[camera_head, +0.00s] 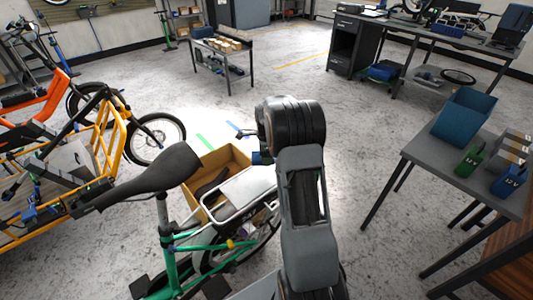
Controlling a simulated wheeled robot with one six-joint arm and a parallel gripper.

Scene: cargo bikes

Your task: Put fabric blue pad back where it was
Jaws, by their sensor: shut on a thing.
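A small blue piece (262,158) shows just below and left of my wrist, and I take it to be the fabric blue pad. My gripper (256,147) is mostly hidden behind my dark wrist, and its fingertips cannot be made out clearly. It is shut on the blue pad, above the right rim of an open cardboard box (238,160) and near the rear rack (240,192) of a green bike. My arm hides part of the rack and the floor behind it.
The green bike's black saddle (157,175) stands left of the box. A yellow-framed cargo bike (110,140) is farther left. A grey table (460,185) at right carries a blue bin (464,117) and 12V batteries (510,180). The floor between is mostly clear.

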